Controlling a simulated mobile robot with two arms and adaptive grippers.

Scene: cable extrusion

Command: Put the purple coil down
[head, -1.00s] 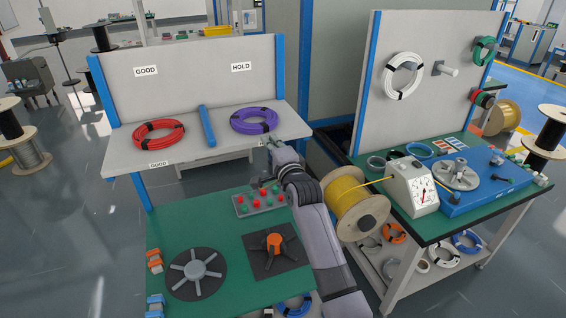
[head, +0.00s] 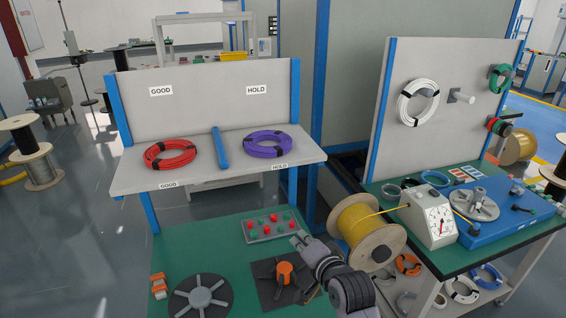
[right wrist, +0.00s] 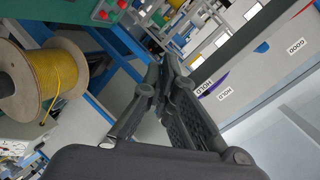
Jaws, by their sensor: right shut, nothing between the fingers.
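The purple coil (head: 267,145) lies flat on the right part of the raised shelf (head: 200,178), under the HOLD sign (head: 257,90). A blue divider bar (head: 220,147) separates it from the red coil (head: 169,155) on the GOOD side. My right gripper (head: 298,239) is below and in front of the shelf, over the green bench by the button panel, well apart from the purple coil. In the right wrist view its fingers (right wrist: 168,65) are shut with nothing between them. My left gripper is not in view.
A button panel (head: 270,227) and an orange-hubbed fixture (head: 284,272) sit on the green bench (head: 200,240) near my right gripper. A yellow cable spool (head: 366,232) stands just to its right. A second bench with a dial gauge (head: 430,218) is farther right.

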